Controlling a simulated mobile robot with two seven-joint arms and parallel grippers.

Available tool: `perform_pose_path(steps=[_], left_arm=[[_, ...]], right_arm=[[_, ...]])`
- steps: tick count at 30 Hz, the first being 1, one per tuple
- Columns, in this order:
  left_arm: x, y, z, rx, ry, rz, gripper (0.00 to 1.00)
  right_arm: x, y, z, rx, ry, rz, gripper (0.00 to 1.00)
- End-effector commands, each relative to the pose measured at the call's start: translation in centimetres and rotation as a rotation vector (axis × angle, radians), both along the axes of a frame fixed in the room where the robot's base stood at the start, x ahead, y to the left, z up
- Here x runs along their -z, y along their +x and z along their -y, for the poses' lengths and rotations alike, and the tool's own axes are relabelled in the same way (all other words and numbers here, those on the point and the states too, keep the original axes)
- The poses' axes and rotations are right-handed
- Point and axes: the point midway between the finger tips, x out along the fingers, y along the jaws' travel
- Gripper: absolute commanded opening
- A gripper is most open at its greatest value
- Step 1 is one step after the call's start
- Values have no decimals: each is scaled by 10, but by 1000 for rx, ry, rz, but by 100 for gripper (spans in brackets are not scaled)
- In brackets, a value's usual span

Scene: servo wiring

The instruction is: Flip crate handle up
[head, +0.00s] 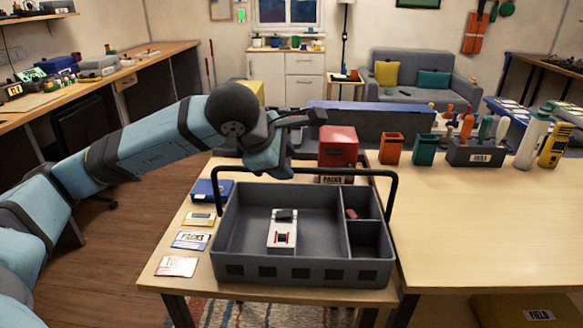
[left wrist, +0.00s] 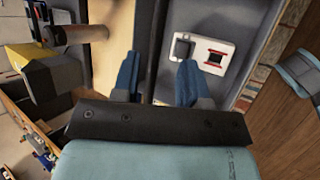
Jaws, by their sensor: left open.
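The grey crate (head: 300,270) stands on the wooden table, with one large and two small compartments. Its black handle (head: 340,171) stands raised above the crate, its side legs rising from the crate's sides; I cannot tell its exact tilt. A white and grey device (head: 283,232) lies in the large compartment and also shows in the left wrist view (left wrist: 213,55). My left gripper (head: 284,168) is at the handle's bar, left of its middle, hiding part of it. In the left wrist view its blue fingers (left wrist: 160,78) are apart, with a dark strip between them. My right gripper is out of view.
A red box (head: 338,146) stands behind the crate. Orange (head: 392,149) and green (head: 425,149) bins and a tool holder (head: 474,154) are further right. A blue box (head: 211,189) and several cards lie left of the crate. The table's right front is clear.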

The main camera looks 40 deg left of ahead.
Motion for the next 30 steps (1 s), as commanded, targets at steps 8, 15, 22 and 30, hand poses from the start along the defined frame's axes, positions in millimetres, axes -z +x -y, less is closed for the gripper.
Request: perform_pose_path(steps=[8, 15, 22, 30], left_arm=[[-50, -39, -4, 0, 1, 0, 40], [-68, -55, -6, 2, 0, -4, 40], [-70, -57, -6, 1, 1, -5, 40], [-69, -57, -6, 1, 1, -5, 40]], right_arm=[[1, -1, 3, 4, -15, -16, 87], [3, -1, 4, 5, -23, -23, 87], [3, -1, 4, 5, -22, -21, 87], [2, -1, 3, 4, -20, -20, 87]])
